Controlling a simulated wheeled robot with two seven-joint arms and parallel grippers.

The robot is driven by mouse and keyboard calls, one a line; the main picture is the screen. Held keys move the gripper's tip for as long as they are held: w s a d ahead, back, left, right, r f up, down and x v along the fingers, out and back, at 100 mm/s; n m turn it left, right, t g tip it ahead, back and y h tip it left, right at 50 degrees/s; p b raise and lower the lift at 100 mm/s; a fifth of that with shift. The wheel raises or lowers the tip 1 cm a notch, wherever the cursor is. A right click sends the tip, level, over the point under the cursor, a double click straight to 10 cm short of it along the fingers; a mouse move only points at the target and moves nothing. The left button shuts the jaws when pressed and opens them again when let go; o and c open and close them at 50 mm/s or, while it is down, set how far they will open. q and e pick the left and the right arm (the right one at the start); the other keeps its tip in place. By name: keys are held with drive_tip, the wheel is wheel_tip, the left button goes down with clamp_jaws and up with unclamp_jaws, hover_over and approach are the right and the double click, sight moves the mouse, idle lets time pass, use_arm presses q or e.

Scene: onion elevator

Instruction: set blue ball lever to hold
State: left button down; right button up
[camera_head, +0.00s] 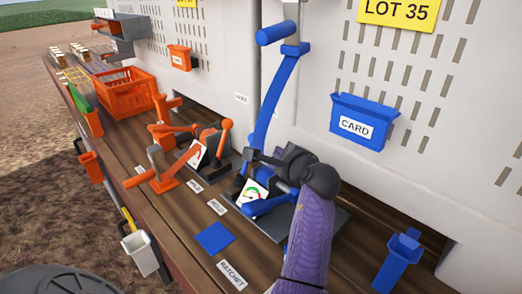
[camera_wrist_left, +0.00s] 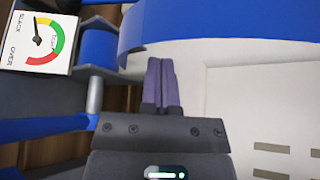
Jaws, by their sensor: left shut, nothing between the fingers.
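The blue mechanism stands on a dark plate at the middle right of the head view. Its tall blue lever (camera_head: 268,95) leans upright, with a cylindrical grip at the top. A gauge (camera_head: 252,193) sits at its base, beside a blue rounded bar (camera_head: 268,205). I cannot make out a blue ball; my gripper and arm hide part of the mechanism. My left gripper (camera_head: 253,154) is shut and empty, close to the lower part of the tall lever. In the left wrist view its purple fingers (camera_wrist_left: 161,82) are together just below a broad blue curved part (camera_wrist_left: 215,25); contact is unclear. The gauge (camera_wrist_left: 40,35) shows there too. My right gripper is not in view.
A white HOLD label (camera_head: 217,207), a blue square (camera_head: 214,237) and a RATCHET label (camera_head: 231,275) lie on the wooden deck. An orange mechanism (camera_head: 205,145) stands left. A blue CARD box (camera_head: 362,120) hangs on the wall; a blue holder (camera_head: 398,262) stands right.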

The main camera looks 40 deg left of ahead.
use_arm(q)
drive_tip(key=b+x, duration=0.1)
drive_tip(key=x, duration=0.2)
drive_tip(key=b+x, duration=0.1)
drive_tip(key=x, duration=0.3)
drive_tip(key=b+x, duration=0.1)
drive_tip(key=x, duration=0.2)
drive_tip(key=shift+w+a+f, duration=0.1)
drive_tip(key=shift+a+f, duration=0.15)
drive_tip(key=shift+f, duration=0.25)
